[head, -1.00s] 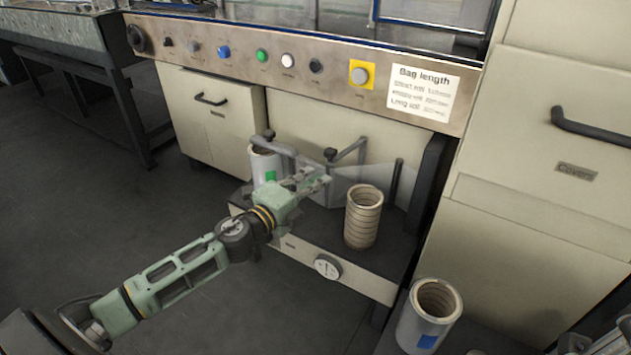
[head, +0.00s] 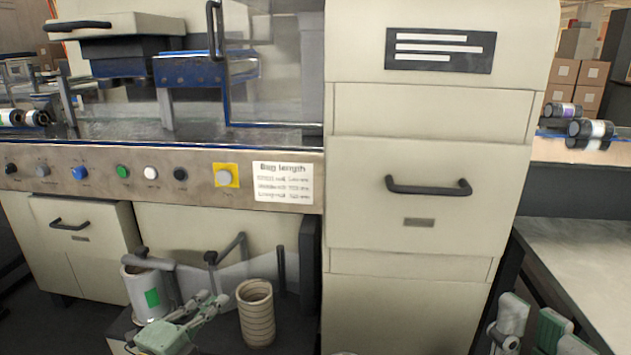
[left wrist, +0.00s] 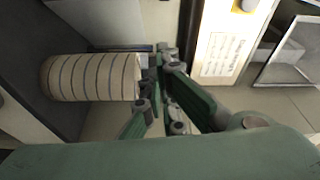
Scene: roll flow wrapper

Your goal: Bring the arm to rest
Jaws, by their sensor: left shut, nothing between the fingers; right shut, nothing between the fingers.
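My left gripper (head: 212,306) is at the lower left of the head view, in front of the machine's lower shelf. Its fingers are together and empty. In the left wrist view my left gripper (left wrist: 160,75) also shows, its fingertips close to a ribbed beige roll (left wrist: 92,77); I cannot tell whether they touch. In the head view the ribbed roll (head: 256,315) stands upright just right of the gripper. My right gripper (head: 505,340) is only partly seen at the bottom right edge, with nothing visible in it.
A white roll with a green label (head: 147,292) stands left of my left gripper. Bent metal arms (head: 228,250) rise behind it. A control panel (head: 110,172) with knobs runs above. A tall cabinet (head: 425,210) stands right, then a grey table (head: 590,265).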

